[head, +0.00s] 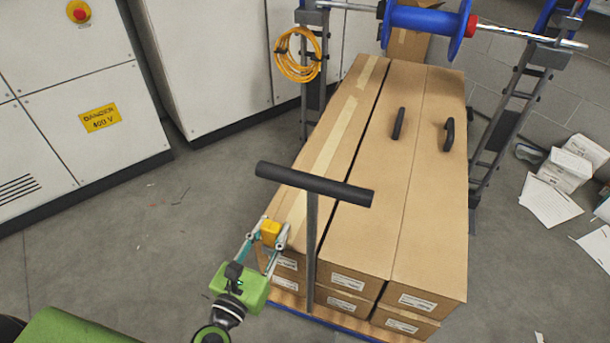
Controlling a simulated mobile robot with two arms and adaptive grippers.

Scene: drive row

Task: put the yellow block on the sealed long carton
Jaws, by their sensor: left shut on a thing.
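The sealed long carton (343,136) is the left one in the top layer of a stack, with pale tape along its top. The yellow block (270,231) is between the fingertips of my left gripper (272,236), which is shut on it. The block shows over the near left end of the taped carton; I cannot tell whether it touches the top. My right gripper is not in view.
A trolley's black T-handle (313,184) rises at the stack's near end, right of my left gripper. Two untaped cartons (375,190) (432,220) lie alongside, with dark objects (398,123) (449,134) on them. White cabinets (70,80) stand left; papers (548,200) lie right.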

